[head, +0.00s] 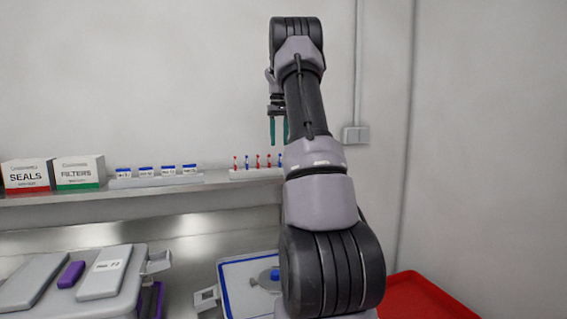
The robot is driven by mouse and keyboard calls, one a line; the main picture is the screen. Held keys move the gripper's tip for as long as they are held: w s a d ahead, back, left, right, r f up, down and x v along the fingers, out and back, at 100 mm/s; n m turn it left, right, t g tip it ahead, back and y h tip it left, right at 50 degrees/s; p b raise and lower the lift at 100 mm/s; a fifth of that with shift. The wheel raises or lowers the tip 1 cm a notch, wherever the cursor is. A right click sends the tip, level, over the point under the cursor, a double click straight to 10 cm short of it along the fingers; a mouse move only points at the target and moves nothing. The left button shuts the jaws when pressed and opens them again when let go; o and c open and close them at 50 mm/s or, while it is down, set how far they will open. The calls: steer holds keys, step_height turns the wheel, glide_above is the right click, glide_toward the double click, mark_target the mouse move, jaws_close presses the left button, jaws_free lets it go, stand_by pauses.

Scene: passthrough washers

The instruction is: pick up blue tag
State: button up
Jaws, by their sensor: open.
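A white rack (256,173) on the shelf holds several small upright pieces, some red and some blue. A blue one (246,161) stands near its left end, and another blue one (280,159) is at the right end, close to my arm. They may be the tags, but they are too small to tell. My gripper (279,142) has two teal fingers pointing down with a gap between them. It is open and empty, and in the picture it is above the right end of the rack. My arm hides what lies right of the rack.
The shelf (150,199) also holds a seals box (28,176), a filters box (79,173) and a row of blue-capped containers (157,177). Below are a grey case (125,250), a blue-rimmed tray (234,290) and a red tray (425,297). A wall box (355,135) is right of my arm.

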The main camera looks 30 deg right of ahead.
mark_target(280, 156)
steer(key=shift+w+d+f, duration=0.15)
steer(key=shift+f, duration=1.6)
steer(key=shift+w+d+f, duration=0.1)
steer(key=shift+f, duration=1.65)
jaws_close()
